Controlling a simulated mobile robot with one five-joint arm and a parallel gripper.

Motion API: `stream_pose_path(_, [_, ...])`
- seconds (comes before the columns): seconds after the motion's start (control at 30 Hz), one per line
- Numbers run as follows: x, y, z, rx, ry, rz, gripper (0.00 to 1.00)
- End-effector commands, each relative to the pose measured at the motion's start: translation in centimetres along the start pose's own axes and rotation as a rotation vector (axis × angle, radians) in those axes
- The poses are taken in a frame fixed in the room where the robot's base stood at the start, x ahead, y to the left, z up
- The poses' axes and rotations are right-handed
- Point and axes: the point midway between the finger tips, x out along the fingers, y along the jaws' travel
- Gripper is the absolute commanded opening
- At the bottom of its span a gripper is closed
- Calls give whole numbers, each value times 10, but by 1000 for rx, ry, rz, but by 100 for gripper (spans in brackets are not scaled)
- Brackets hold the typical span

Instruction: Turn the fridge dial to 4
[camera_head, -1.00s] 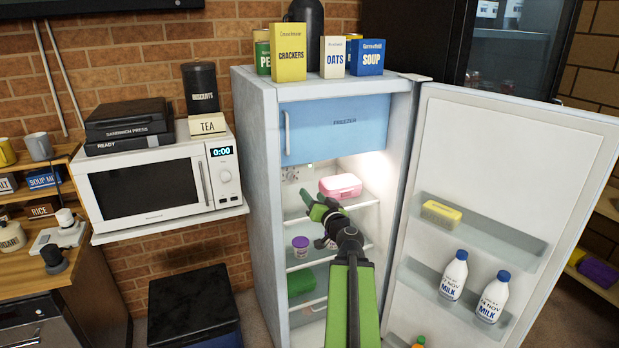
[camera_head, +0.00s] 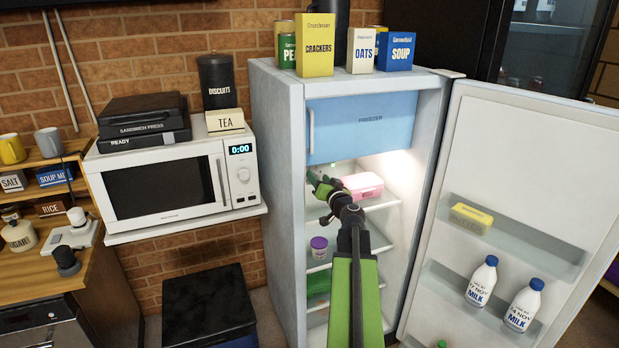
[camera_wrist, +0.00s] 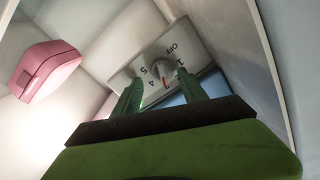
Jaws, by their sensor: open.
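The fridge (camera_head: 277,190) stands with its door open to the right. In the wrist view the dial (camera_wrist: 161,70) is a round knob on a pale panel (camera_wrist: 126,71), with OFF, 1, 4 and 5 readable around it. Other marks are hidden by my gripper. A red mark shows at the knob's lower edge, between 4 and the right finger; I cannot read its exact setting. My gripper (camera_wrist: 160,80) is open, with one green finger on each side of the knob; contact is unclear. In the head view my gripper (camera_head: 321,182) is inside the fridge below the freezer compartment (camera_head: 360,126), hiding the dial.
A pink box (camera_head: 362,185) sits on the upper shelf just right of my gripper; it also shows in the wrist view (camera_wrist: 45,68). A purple-lidded tub (camera_head: 319,247) stands lower. The fridge door (camera_head: 535,150) holds milk bottles. A microwave (camera_head: 165,183) stands left.

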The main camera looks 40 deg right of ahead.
Motion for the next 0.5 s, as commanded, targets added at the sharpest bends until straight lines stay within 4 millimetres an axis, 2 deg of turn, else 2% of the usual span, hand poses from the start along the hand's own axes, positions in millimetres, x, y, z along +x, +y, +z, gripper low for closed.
stream_pose_path(0.2, [2, -8, 4, 0, -4, -9, 49])
stream_pose_path(0.5, [4, -14, 7, 0, -8, -16, 10])
